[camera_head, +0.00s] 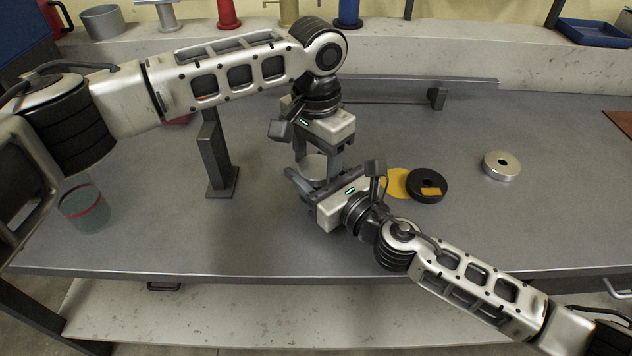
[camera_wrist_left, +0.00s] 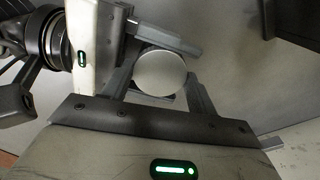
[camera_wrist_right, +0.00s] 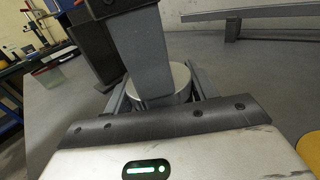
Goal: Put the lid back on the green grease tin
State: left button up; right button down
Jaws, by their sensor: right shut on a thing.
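A pale, silvery round tin with a flat top (camera_head: 314,167) is between my two grippers at mid-bench. No green shows on it, and I cannot tell whether its top is a seated lid. Its round top fills the gap in the left wrist view (camera_wrist_left: 160,72), and its side shows in the right wrist view (camera_wrist_right: 180,82). My right gripper (camera_head: 303,180) is shut on it from the front. My left gripper (camera_head: 320,153) comes down from above with its fingers apart on either side of the top; a narrow gap seems to show at one finger.
A dark post on a foot (camera_head: 222,180) and a clear, red-banded jar (camera_head: 84,208) stand to the left. An orange disc (camera_head: 397,183), a black ring (camera_head: 428,186) and a silver ring (camera_head: 502,166) lie to the right. A metal rail (camera_head: 420,81) runs behind. The front right bench is clear.

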aim_at(317, 167)
pick_arm(q)
jog(key=c, duration=0.5)
jog(key=m, duration=0.6)
jog(key=o, duration=1.1)
jog(key=shift+d, duration=0.1)
jog(key=shift+r, duration=2.3)
